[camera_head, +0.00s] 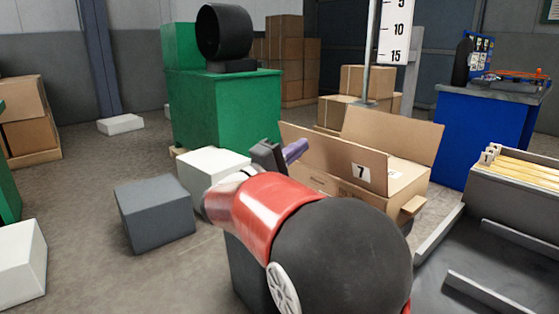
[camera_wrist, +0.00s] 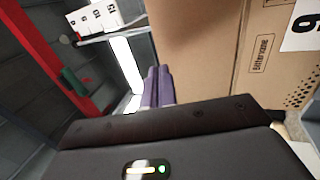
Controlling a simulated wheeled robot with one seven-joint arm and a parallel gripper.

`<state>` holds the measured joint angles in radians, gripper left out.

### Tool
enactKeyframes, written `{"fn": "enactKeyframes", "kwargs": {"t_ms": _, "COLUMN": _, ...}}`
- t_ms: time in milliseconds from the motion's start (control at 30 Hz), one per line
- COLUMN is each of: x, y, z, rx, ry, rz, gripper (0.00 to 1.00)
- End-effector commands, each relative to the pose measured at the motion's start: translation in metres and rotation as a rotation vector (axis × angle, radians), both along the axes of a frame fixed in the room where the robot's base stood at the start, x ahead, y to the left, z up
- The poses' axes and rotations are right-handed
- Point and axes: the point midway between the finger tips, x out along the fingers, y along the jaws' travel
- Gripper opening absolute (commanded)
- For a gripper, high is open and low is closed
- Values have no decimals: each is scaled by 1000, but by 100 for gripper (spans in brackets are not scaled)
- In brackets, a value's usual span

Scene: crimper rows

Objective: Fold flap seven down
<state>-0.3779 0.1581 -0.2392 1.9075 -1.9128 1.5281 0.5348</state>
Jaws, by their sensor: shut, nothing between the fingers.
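An open cardboard box (camera_head: 322,184) stands right of centre in the head view. Its near flap (camera_head: 325,150), with a white label reading 7, stands raised. Another flap (camera_head: 395,133) stands up behind it. My gripper (camera_head: 297,150) has purple fingers and is beside the left end of flap seven; I cannot tell whether they touch. In the wrist view the fingers (camera_wrist: 158,88) are together and hold nothing. Cardboard (camera_wrist: 200,45) fills the right of that view, with a partly cut-off number label. My arm hides the box's lower front.
A green cabinet (camera_head: 226,110) stands behind on the left, with a white block (camera_head: 212,165) and a grey block (camera_head: 155,212) on the floor. A blue cabinet (camera_head: 480,135) and a file tray (camera_head: 515,195) are at the right.

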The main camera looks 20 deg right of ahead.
Motion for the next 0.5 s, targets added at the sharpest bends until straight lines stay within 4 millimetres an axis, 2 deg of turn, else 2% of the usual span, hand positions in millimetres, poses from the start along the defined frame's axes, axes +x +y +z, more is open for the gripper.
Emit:
{"fn": "enactKeyframes", "kwargs": {"t_ms": 33, "x": 2, "y": -9, "z": 4, "rx": -1, "ry": -1, "rz": -4, "gripper": 0}}
{"fn": "enactKeyframes", "kwargs": {"t_ms": 200, "x": 9, "y": -27, "z": 10, "rx": 1, "ry": 0, "rz": -2, "gripper": 0}}
{"fn": "enactKeyframes", "kwargs": {"t_ms": 500, "x": 12, "y": -33, "z": 11, "rx": 1, "ry": 0, "rz": 0, "gripper": 0}}
